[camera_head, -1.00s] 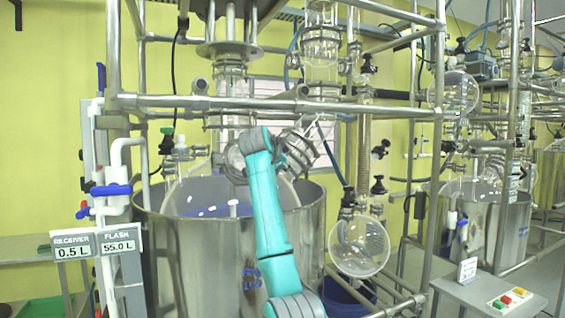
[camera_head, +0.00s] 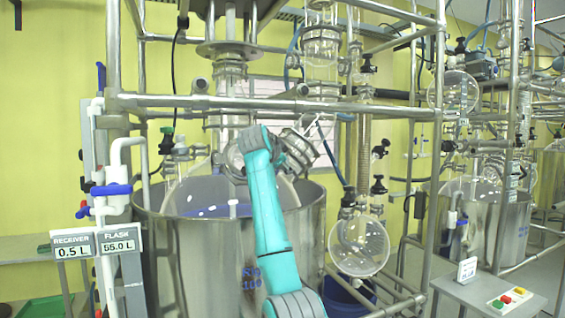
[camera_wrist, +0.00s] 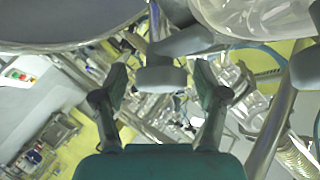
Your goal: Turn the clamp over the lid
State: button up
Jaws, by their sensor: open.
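A metal-ringed port (camera_head: 300,150), which looks like the lid, tilts up on the glass reactor (camera_head: 185,195), just right of my wrist in the head view. In the wrist view my gripper (camera_wrist: 160,76) is open, with one finger on each side. A grey block (camera_wrist: 160,80), perhaps the clamp's handle, shows between the fingertips with a gap on both sides. Grey bars rise from it toward the top of the picture. I cannot tell how far the block is in depth. In the head view my fingers are hidden behind my wrist, and the clamp cannot be made out clearly.
A steel vat (camera_head: 190,265) surrounds the reactor's lower part. A horizontal steel rail (camera_head: 270,104) crosses just above my wrist. A round glass flask (camera_head: 358,245) hangs at the right of the vat. A small table (camera_head: 480,295) with coloured buttons stands front right.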

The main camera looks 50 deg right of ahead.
jog(key=v, duration=1.2)
dwell(0.4)
